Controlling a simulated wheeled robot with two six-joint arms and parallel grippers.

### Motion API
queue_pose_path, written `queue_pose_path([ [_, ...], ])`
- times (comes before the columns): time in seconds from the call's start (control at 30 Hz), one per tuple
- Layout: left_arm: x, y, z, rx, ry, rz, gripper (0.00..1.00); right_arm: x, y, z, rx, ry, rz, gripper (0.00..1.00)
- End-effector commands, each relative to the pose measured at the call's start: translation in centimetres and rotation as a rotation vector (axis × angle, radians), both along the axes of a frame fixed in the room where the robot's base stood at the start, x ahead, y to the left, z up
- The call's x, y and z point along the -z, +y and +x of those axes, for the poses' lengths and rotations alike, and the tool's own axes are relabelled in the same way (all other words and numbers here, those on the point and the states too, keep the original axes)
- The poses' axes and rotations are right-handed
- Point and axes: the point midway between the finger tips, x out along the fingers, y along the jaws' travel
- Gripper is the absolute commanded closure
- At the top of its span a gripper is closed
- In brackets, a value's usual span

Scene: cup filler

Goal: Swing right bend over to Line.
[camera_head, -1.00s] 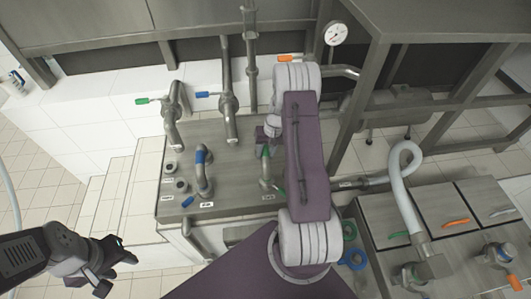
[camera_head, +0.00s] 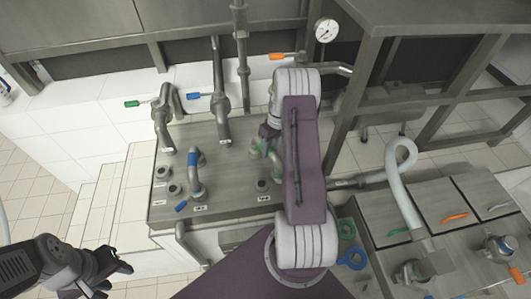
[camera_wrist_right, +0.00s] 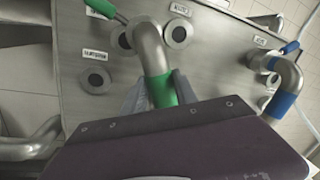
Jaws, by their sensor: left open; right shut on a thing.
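The right bend is a grey steel pipe with a green band (camera_wrist_right: 162,88). In the right wrist view, the jaws of my right gripper (camera_wrist_right: 155,92) are shut on that band. The bend's far end covers a port on the steel panel (camera_wrist_right: 220,75); whether it is fully seated is unclear. In the head view, my arm partly hides the bend (camera_head: 274,153) and right gripper (camera_head: 264,134). A bare port (camera_head: 263,183) with a label below shows nearby. Labels are too small to read surely. My left gripper (camera_head: 112,269) is open and empty at lower left.
A blue-banded bend (camera_head: 194,175) stands on the panel to the left. A white hose (camera_head: 399,190) and steel box lids are at right. White steps (camera_head: 107,195) lie left.

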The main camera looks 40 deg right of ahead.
Motion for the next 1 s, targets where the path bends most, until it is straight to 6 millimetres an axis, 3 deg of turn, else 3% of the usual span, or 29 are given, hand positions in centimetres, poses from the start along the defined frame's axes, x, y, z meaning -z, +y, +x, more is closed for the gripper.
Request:
queue_pose_path([
  [0.4, 0.6, 0.0, 0.0, 0.0, 0.0, 0.0, 0.57, -0.1, -2.0, 0.3, -0.191, -0.004, -0.004, 1.0],
  [0.97, 0.6, 0.0, 0.0, 0.0, 0.0, 0.0, 0.57, -0.1, -2.2, 0.4, -0.22, -0.005, -0.004, 1.0],
  [1.0, 0.6, 0.0, 0.0, 0.0, 0.0, 0.0, 0.57, -0.1, -2.2, 0.4, -0.22, -0.005, -0.004, 0.6],
])
